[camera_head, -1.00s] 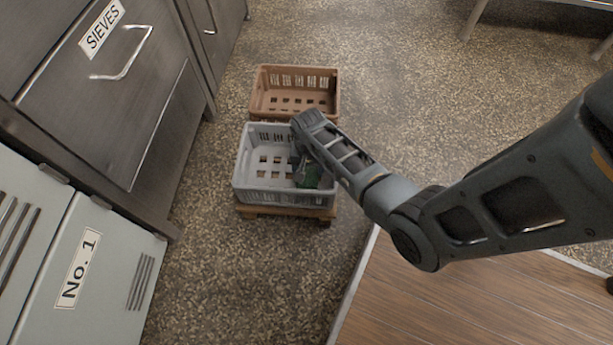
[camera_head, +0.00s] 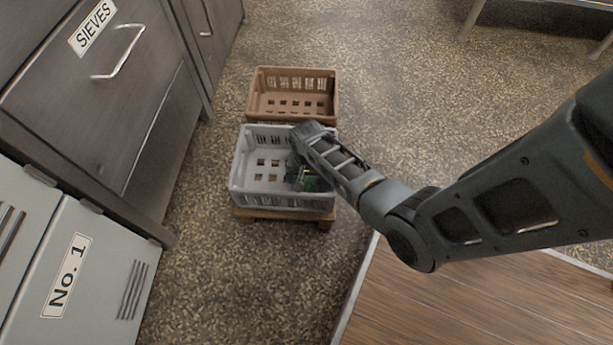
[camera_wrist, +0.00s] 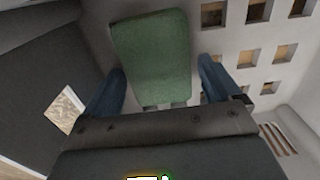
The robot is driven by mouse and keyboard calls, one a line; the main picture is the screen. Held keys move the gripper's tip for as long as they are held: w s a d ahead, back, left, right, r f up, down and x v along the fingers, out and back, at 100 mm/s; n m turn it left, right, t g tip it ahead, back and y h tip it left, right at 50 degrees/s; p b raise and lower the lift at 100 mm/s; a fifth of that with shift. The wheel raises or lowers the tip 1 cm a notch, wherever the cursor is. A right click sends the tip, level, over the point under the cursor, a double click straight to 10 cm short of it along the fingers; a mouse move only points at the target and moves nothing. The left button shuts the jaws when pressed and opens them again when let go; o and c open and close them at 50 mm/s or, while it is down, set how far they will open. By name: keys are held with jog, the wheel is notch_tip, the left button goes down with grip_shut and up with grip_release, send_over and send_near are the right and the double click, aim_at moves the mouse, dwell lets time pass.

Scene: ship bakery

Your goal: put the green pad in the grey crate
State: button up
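The green pad (camera_head: 314,181) is inside the grey crate (camera_head: 282,202), towards its right side. In the wrist view the pad (camera_wrist: 152,58) is a rounded green block in front of the crate's pale floor with square holes. My gripper (camera_head: 300,176) reaches down into the crate from the right. Its two blue fingers (camera_wrist: 163,78) stand apart, one on each side of the pad, with gaps showing between them and the pad. Whether the pad rests fully on the crate floor is hard to tell. My arm hides part of the crate's right side.
The grey crate stands on a low wooden base (camera_head: 245,213). An empty-looking brown crate (camera_head: 293,73) is right behind it. Steel drawers (camera_head: 110,100) and a pale No. 1 cabinet (camera_head: 100,275) line the left. A wooden surface (camera_head: 470,305) lies at front right.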

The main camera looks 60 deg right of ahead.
aim_at(307, 180)
jog(key=shift+r, duration=0.1)
notch_tip(307, 180, up, 12)
jog(key=p, duration=0.7)
jog(key=s+a+n+t, duration=0.1)
jog(key=a, duration=0.1)
jog(key=s+a+n+t+h, duration=0.1)
jog(key=s+a, duration=0.1)
jog(key=a, duration=0.1)
jog(key=s+a+n+t, duration=0.1)
jog(key=a, duration=0.1)
jog(key=shift+s+a, duration=0.2)
jog(key=shift+a, duration=0.1)
jog(key=s+a+r+n+t+h, duration=0.1)
jog(key=s+a+r+n+t, duration=0.3)
jog(key=s+a+r, duration=0.25)
jog(key=s+a+r+n+t, duration=0.2)
jog(key=s+r, duration=0.1)
jog(key=r, duration=0.7)
jog(key=s+a+r+n+t+y, duration=0.1)
jog(key=s+a+r+n+t, duration=0.1)
jog(key=r, duration=0.8)
jog(key=s+a+r+n+t+y, duration=0.1)
jog(key=s+r+n+t, duration=0.1)
jog(key=r, duration=0.8)
jog(key=shift+s+a+n+t+b, duration=0.3)
jog(key=shift+s+a+n+t, duration=0.1)
jog(key=shift+s+t, duration=0.5)
jog(key=shift+w+f, duration=0.1)
jog(key=shift+c, duration=0.3)
